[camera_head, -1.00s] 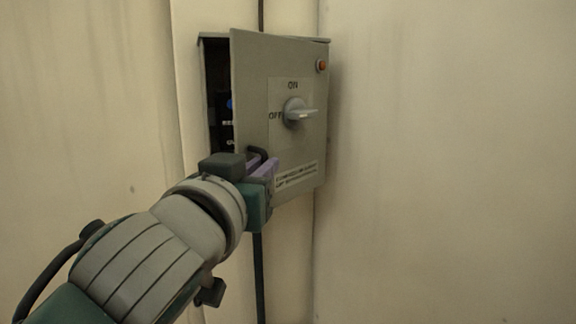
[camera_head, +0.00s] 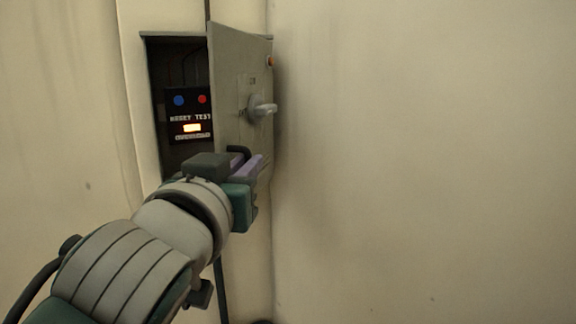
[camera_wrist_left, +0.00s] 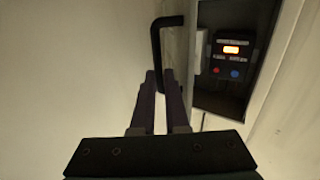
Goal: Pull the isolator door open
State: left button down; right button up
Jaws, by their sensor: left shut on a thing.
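The isolator door (camera_head: 232,95) is a grey panel, hinged at its right side and standing partly open. It carries a rotary knob (camera_head: 262,109) and a small orange lamp (camera_head: 270,61). My left gripper (camera_head: 250,165) is shut on the dark door handle (camera_head: 238,150) near the door's lower left edge. In the left wrist view the handle (camera_wrist_left: 155,50) runs down between the two fingers (camera_wrist_left: 159,95). Inside the box (camera_head: 160,60) a black unit (camera_head: 190,116) shows a blue button, a red button and a lit display. My right gripper is not seen.
Pale walls stand behind and to the right of the box, with a corner just right of it. A dark cable (camera_head: 221,290) runs down below the box. The space in front of the right wall (camera_head: 430,150) is clear.

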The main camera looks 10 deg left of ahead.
pick_arm(q)
jog(key=shift+a+f, duration=0.1)
jog(key=shift+f, duration=0.15)
jog(key=c, duration=1.3)
grip_release()
jog(key=shift+o, duration=0.4)
jog(key=shift+w+r, duration=0.15)
jog(key=shift+w, duration=0.05)
jog(key=shift+s, duration=0.15)
jog(key=s+p, duration=0.2)
jog(key=s, duration=0.7)
jog(key=shift+s+p, duration=0.3)
jog(key=shift+s, duration=0.1)
